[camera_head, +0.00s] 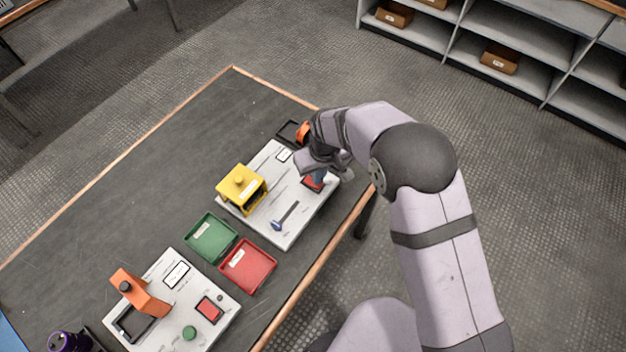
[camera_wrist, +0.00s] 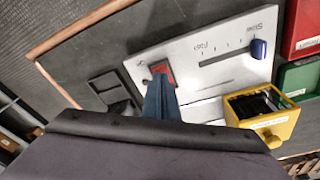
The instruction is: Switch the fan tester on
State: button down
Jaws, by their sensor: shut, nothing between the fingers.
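A white panel (camera_head: 290,225) with a slider marked Slow and Fast lies on the dark table; I take it for the fan tester. It also shows in the wrist view (camera_wrist: 215,50). Its red switch (camera_head: 308,184) is at the right end, partly hidden by my gripper (camera_head: 319,175). In the wrist view, the shut, empty blue fingers (camera_wrist: 160,85) are right at the red switch (camera_wrist: 163,70); whether they touch it I cannot tell. The switch's position is unclear. The slider's blue knob (camera_wrist: 259,48) is at the Slow end. A yellow box (camera_head: 241,187) stands on the panel.
A second white panel (camera_head: 168,265) with an orange clamp (camera_head: 140,291), a red switch and a green button is at lower left. Green (camera_head: 210,238) and red (camera_head: 248,265) trays lie between the panels. A black tray (camera_head: 290,133) is beyond the fan tester.

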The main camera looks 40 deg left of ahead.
jog(key=shift+f+b, duration=0.6)
jog(key=shift+f, duration=0.25)
dwell(0.9)
jog(key=shift+r, duration=0.15)
jog(key=shift+r+p, duration=2.5)
jog(key=shift+r, duration=0.85)
